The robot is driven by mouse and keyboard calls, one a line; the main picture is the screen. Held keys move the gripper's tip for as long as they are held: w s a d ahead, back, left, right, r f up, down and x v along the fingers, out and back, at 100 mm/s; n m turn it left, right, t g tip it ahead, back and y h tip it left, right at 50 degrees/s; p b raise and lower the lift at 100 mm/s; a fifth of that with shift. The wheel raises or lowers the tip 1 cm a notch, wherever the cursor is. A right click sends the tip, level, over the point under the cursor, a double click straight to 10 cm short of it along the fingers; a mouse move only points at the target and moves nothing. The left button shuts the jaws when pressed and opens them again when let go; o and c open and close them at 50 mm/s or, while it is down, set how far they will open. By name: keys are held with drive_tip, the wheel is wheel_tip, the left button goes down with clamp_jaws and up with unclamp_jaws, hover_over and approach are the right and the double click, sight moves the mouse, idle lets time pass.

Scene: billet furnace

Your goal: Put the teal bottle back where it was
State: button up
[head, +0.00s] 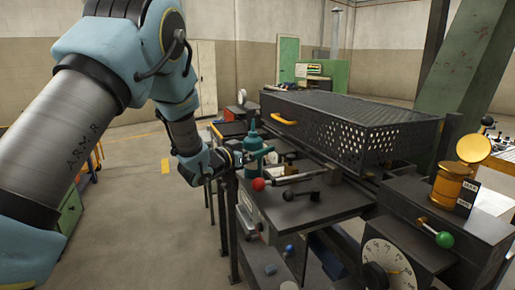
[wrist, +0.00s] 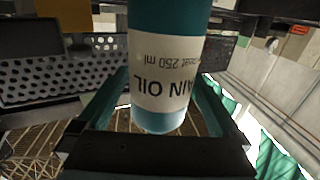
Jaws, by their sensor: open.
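The teal bottle (head: 252,146) stands upright near the left end of the dark machine bench (head: 318,206), in front of the perforated guard. Its white label, reading upside down "...AIN OIL" and "250 ml", fills the middle of the wrist view (wrist: 165,70). My gripper (head: 240,158) is at the bottle from the left, level with its body. In the wrist view the gripper (wrist: 162,100) is open, with one finger on each side of the bottle. I cannot tell whether the fingers touch it. The bottle's base is partly hidden in the head view.
A red-knobbed lever (head: 259,184) sits just in front of the bottle. The perforated guard box (head: 360,130) with a yellow handle (head: 284,122) stands behind. A black knob (head: 314,196), dial (head: 392,268) and green-knobbed lever (head: 444,240) lie to the right. Open floor is at left.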

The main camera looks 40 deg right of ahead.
drive_tip(key=s+a+b, duration=0.1)
drive_tip(key=a+b, duration=0.2)
drive_tip(key=a, duration=0.8)
drive_tip(key=shift+a+b, duration=0.2)
drive_tip(key=shift+b, duration=0.2)
drive_tip(key=w+a+f+n+t+y, duration=0.4)
drive_tip(key=w+a, duration=0.3)
drive_tip(key=a, duration=0.5)
drive_tip(key=w+a+f+n+t+y, duration=0.2)
drive_tip(key=w+a+n+t+y, duration=0.15)
drive_tip(key=w+a+y, duration=0.6)
drive_tip(key=s+a+f+n+g+y, duration=0.1)
drive_tip(key=s+a+f+n, duration=0.15)
drive_tip(key=a, duration=0.55)
drive_tip(key=s+a+f+n+g+y, duration=0.15)
drive_tip(key=s+a, duration=0.25)
drive_tip(key=a, duration=0.5)
drive_tip(key=s+a+f+n+g+y, duration=0.1)
drive_tip(key=s+a+n+g, duration=0.3)
drive_tip(key=s+a, duration=0.6)
drive_tip(key=s+g, duration=0.1)
drive_tip(key=s, duration=0.2)
drive_tip(key=shift+y, duration=0.3)
drive_tip(key=shift+w, duration=0.1)
drive_tip(key=shift+c, duration=0.3)
